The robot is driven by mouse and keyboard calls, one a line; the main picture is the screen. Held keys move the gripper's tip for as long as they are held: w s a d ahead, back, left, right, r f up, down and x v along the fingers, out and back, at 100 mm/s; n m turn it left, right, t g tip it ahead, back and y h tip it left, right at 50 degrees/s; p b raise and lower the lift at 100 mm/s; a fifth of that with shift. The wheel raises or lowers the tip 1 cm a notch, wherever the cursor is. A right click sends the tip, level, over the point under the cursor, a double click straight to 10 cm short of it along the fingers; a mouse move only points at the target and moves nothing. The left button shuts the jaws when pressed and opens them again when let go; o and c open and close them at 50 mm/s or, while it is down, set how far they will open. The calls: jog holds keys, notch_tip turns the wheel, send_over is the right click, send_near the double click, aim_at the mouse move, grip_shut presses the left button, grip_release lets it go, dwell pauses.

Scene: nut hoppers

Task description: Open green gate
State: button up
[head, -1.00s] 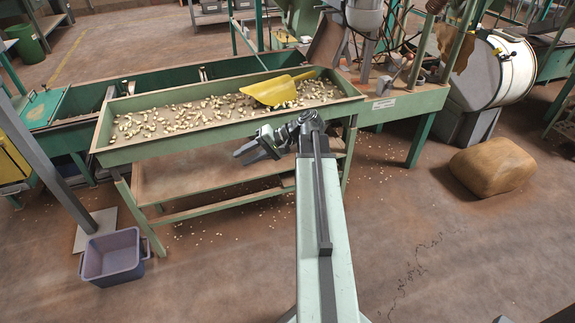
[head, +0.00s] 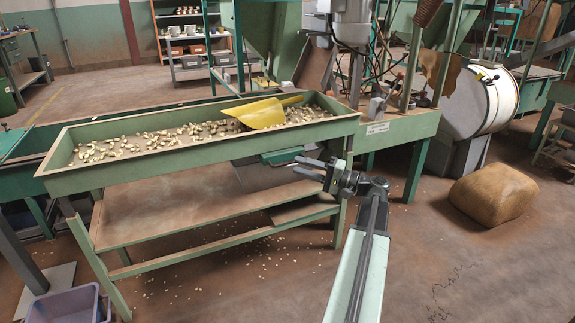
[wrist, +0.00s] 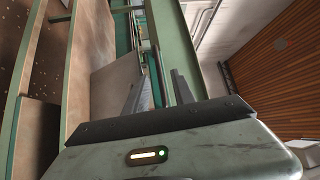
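A dark green plate (head: 283,156), which may be the green gate, sits under the right part of the tray's front wall, with a grey sloping sheet (head: 262,178) below it. I cannot tell from its look whether it is open or shut. My gripper (head: 298,167) is just right of and slightly below this plate in the head view, and no contact shows. Its two fingers are apart with nothing between them. In the wrist view my gripper (wrist: 158,90) also shows spread fingers, pointing along a pale green beam (wrist: 176,45).
The long green tray (head: 210,155) holds nuts and a yellow scoop (head: 262,112). A lower shelf (head: 160,200) is beneath it. A brown sack (head: 493,194) lies on the floor at right, a purple bin (head: 65,305) at lower left. Floor between is mostly clear.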

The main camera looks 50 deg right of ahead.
aim_at(290, 163)
jog(key=x, duration=0.4)
jog(key=shift+w+a, duration=0.15)
jog(key=shift+w, duration=0.05)
grip_shut()
dwell(1.2)
